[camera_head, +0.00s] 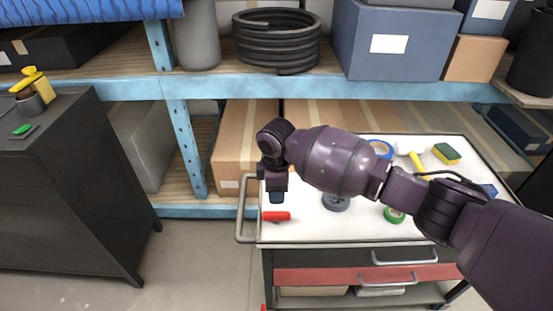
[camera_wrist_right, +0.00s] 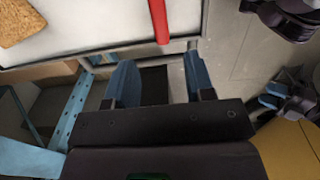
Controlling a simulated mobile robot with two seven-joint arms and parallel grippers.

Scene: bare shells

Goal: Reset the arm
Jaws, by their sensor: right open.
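My right arm comes in from the right over a white-topped cart (camera_head: 300,228). Its right gripper (camera_head: 277,198) points down above the cart's left end, close to a red-handled tool (camera_head: 277,216). In the right wrist view the two blue fingers of the right gripper (camera_wrist_right: 160,82) stand wide apart with nothing between them. The red handle (camera_wrist_right: 160,20) lies beyond the fingers there, apart from them. What seems to be my left gripper (camera_wrist_right: 285,97) shows small at the right of the wrist view; its opening is unclear. It is not in the head view.
The cart also bears a green tape roll (camera_head: 394,215), a yellow-green sponge (camera_head: 446,153) and a hammer (camera_head: 416,162). A metal handle (camera_head: 243,210) juts from its left end. Blue shelving (camera_head: 230,87) stands behind. A dark cabinet (camera_head: 75,190) stands left, with open floor (camera_head: 195,265) between.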

